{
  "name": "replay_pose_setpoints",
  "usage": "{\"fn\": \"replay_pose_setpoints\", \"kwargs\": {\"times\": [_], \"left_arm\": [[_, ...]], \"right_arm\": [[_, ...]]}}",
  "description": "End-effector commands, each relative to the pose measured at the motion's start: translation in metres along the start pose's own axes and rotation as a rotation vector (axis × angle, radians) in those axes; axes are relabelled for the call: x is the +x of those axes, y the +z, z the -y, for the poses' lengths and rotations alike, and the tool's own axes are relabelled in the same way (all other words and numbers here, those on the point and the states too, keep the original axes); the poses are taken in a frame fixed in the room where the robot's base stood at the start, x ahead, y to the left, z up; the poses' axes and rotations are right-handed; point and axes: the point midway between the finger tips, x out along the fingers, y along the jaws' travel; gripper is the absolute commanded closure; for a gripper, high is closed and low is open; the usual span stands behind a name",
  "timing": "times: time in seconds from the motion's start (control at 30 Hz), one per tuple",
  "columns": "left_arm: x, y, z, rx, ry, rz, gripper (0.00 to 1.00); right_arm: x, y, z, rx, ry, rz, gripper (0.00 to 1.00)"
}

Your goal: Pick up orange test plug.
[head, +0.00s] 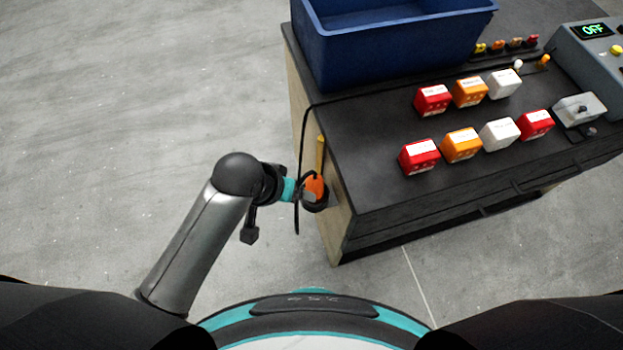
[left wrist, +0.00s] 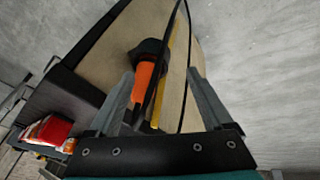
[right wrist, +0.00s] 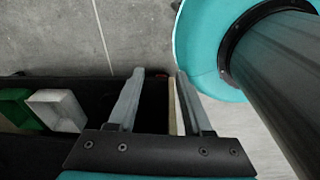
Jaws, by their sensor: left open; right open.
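The orange test plug (head: 314,187) is at the wooden left side of the black-topped bench, beside a black round part that looks like a holder (head: 316,204). A black cable (head: 297,190) loops down next to it. My left gripper (head: 318,196) is at the plug, its fingers partly hidden in the head view. In the left wrist view the plug (left wrist: 143,84) lies between the open fingers (left wrist: 162,76), nearer the left one, with the black part (left wrist: 150,52) at its far end. My right gripper (right wrist: 159,72) is open and empty; it is outside the head view.
The bench top (head: 360,165) carries a blue bin (head: 390,50), several red, orange and white labelled blocks (head: 462,145), and a grey panel reading OFF (head: 592,50). A yellow strip (head: 320,152) is on the bench side. The right wrist view shows white (right wrist: 57,110) and green (right wrist: 18,108) items. Floor left is clear.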

Motion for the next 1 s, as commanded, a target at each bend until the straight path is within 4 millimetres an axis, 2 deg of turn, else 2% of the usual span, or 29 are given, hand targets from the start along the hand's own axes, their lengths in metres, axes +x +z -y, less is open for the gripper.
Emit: {"fn": "replay_pose_setpoints", "kwargs": {"times": [0.03,0.1,0.2,0.3,0.43,0.77,0.87,1.0], "left_arm": [[-0.031,-0.025,-0.025,0.030,0.034,-0.013,0.16],[-0.043,-0.037,-0.045,0.050,0.062,0.008,0.16],[-0.055,-0.049,-0.066,0.076,0.073,0.048,0.16],[-0.065,-0.057,-0.076,0.097,0.053,0.093,0.16],[-0.077,-0.063,-0.075,0.109,-0.013,0.152,0.16],[-0.095,-0.070,-0.052,0.088,-0.173,0.229,0.16],[-0.089,-0.068,-0.048,0.084,-0.186,0.236,0.16],[-0.063,-0.061,-0.043,0.083,-0.187,0.238,0.16]], "right_arm": [[-0.013,0.004,0.002,-0.002,-0.003,0.009,0.50],[-0.016,0.010,0.005,-0.003,-0.007,0.020,0.50],[-0.019,0.019,0.009,-0.004,-0.013,0.035,0.50],[-0.022,0.021,0.013,-0.003,-0.018,0.039,0.50],[-0.026,0.018,0.017,-0.002,-0.023,0.036,0.50],[-0.031,0.013,0.018,-0.002,-0.024,0.026,0.50],[-0.028,0.012,0.018,-0.002,-0.024,0.025,0.50],[-0.019,0.013,0.018,-0.002,-0.024,0.024,0.50]]}}
